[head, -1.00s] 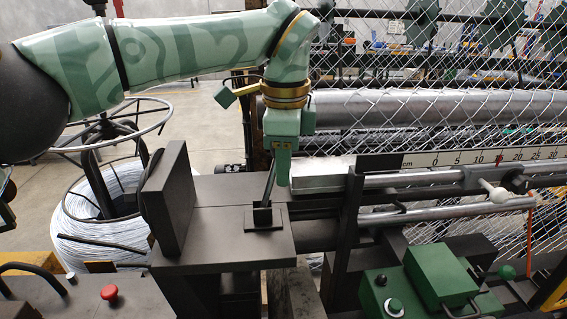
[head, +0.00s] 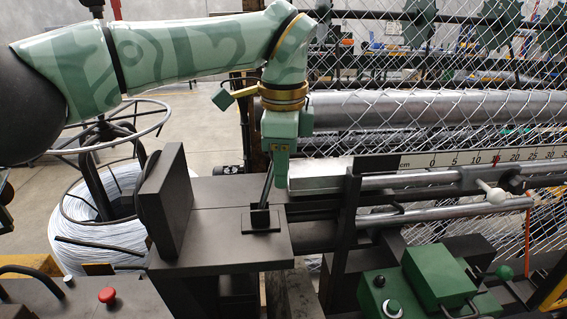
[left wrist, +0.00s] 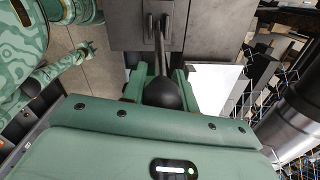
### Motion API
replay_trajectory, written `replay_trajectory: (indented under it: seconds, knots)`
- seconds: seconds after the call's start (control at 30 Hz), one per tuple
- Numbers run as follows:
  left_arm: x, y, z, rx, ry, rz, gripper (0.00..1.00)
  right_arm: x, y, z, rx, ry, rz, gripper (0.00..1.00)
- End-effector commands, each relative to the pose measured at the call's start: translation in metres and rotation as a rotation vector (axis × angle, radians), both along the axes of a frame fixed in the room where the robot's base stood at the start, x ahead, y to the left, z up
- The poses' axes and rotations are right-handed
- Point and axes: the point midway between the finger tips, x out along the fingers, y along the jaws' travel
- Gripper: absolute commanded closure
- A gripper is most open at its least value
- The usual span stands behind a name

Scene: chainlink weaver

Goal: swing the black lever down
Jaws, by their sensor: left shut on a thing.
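The black lever (head: 266,186) stands on a small dark base plate (head: 261,221) on top of the dark machine table, leaning slightly right in the head view. My left gripper (head: 279,172) reaches down to the lever's top end and is shut on it. In the left wrist view the lever's round black knob (left wrist: 161,93) sits between the green fingers of my left gripper (left wrist: 158,84), and its rod (left wrist: 158,45) runs away to the base. In the head view the gripper hides the knob.
A dark upright plate (head: 168,202) stands left of the lever. A metal bar and a dark post (head: 347,220) stand to the right, with chainlink mesh (head: 420,75) behind. A red button (head: 107,295) and a green control box (head: 390,292) are in front.

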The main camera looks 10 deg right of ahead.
Motion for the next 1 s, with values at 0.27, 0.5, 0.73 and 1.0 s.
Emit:
replay_trajectory:
  seconds: [0.27,0.5,0.73,1.0]
  knots:
    - [-0.002,0.000,-0.006,0.007,0.013,-0.001,0.50,0.000,-0.002,-0.001,-0.002,0.000,0.001,0.64]
    - [-0.001,0.000,-0.003,0.003,0.006,0.000,0.50,0.000,-0.002,0.000,-0.003,0.000,0.001,0.64]
    - [-0.001,0.000,0.025,0.002,0.000,0.003,0.50,0.000,-0.002,-0.002,-0.003,0.001,0.001,0.64]
    - [-0.004,0.000,0.102,0.003,0.004,0.005,0.50,0.000,-0.002,0.013,-0.002,0.000,0.000,0.64]
